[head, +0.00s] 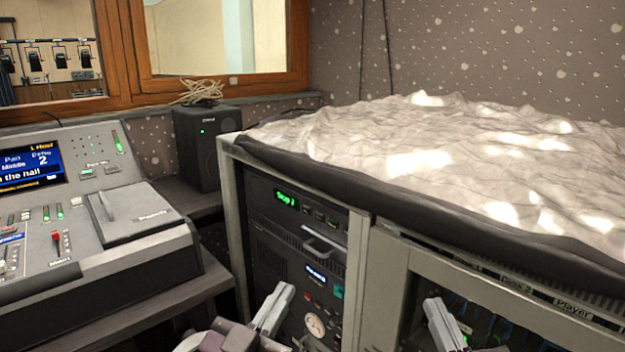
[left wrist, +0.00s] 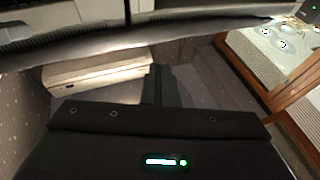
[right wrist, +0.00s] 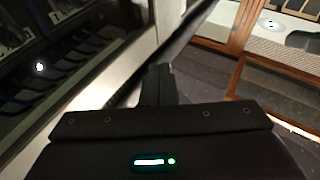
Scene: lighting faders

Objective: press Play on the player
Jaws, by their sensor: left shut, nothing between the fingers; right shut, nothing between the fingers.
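A rack unit with a green display (head: 285,199) that appears to read "Stop" sits at the top of the left rack bay, with small buttons (head: 319,215) to the right of the display. It looks like the player, though I cannot read the button labels. My left gripper (head: 281,296) is shut and empty, low in front of the left bay and apart from that unit. My right gripper (head: 436,308) is shut and empty, in front of the right bay. Their closed fingers also show in the left wrist view (left wrist: 158,84) and the right wrist view (right wrist: 158,84).
Below the green-display unit is another unit with a blue display (head: 317,275). A lighting desk (head: 130,262) stands left, and a black speaker (head: 207,150) behind it. A crumpled pale cover (head: 450,150) lies over the rack top.

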